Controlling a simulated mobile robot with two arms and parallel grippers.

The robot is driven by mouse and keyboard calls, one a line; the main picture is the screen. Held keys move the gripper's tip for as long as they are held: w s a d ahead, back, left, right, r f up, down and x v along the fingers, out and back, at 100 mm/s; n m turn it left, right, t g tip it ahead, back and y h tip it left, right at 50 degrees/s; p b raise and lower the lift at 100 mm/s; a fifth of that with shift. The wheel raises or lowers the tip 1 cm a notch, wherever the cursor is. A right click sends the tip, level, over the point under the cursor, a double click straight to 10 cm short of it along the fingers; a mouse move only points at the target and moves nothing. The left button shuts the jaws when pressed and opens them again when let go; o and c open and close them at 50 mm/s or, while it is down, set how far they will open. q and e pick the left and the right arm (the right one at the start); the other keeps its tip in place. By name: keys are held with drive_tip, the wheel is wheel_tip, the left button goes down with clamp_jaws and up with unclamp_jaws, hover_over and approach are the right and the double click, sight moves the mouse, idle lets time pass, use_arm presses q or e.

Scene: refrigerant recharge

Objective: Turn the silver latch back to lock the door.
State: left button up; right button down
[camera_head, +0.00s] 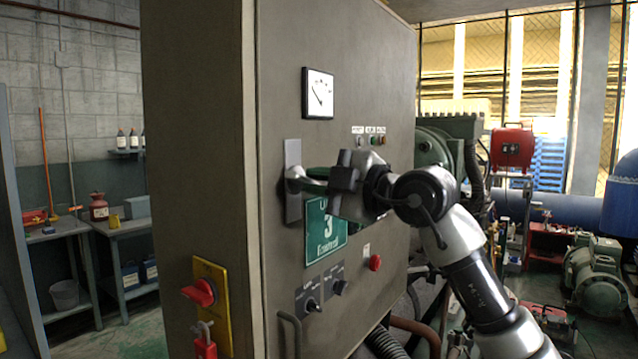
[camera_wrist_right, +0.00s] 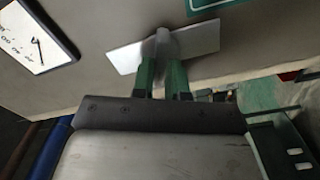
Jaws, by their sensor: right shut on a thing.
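The silver latch (camera_head: 293,180) is on the left part of the grey cabinet door (camera_head: 280,100), below the gauge. Its upright backing plate shows beside my gripper. My right gripper (camera_head: 312,180) reaches in from the right and its green fingers are shut on the latch handle. In the right wrist view the two fingers (camera_wrist_right: 162,78) close on the latch (camera_wrist_right: 160,45), whose plate lies behind. The fingers partly hide the handle, so its exact turn is hard to tell. The door looks flush with the cabinet. My left gripper is not in view.
A gauge (camera_head: 318,93) sits above the latch and a green sign (camera_head: 326,232) below it. Black knobs (camera_head: 312,304) and a red button (camera_head: 375,263) are lower on the door. A red switch (camera_head: 200,292) and red padlock (camera_head: 205,342) are on the cabinet's left side.

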drive_tip(key=m, duration=0.4)
drive_tip(key=shift+m, duration=0.3)
drive_tip(key=m+p, duration=0.2)
drive_tip(key=m, duration=0.1)
drive_tip(key=shift+m, duration=0.7)
drive_tip(key=shift+r+m+p, duration=0.1)
drive_tip(key=shift+m+p, duration=1.35)
drive_tip(key=shift+m, duration=0.25)
drive_tip(key=c, duration=1.2)
unclamp_jaws()
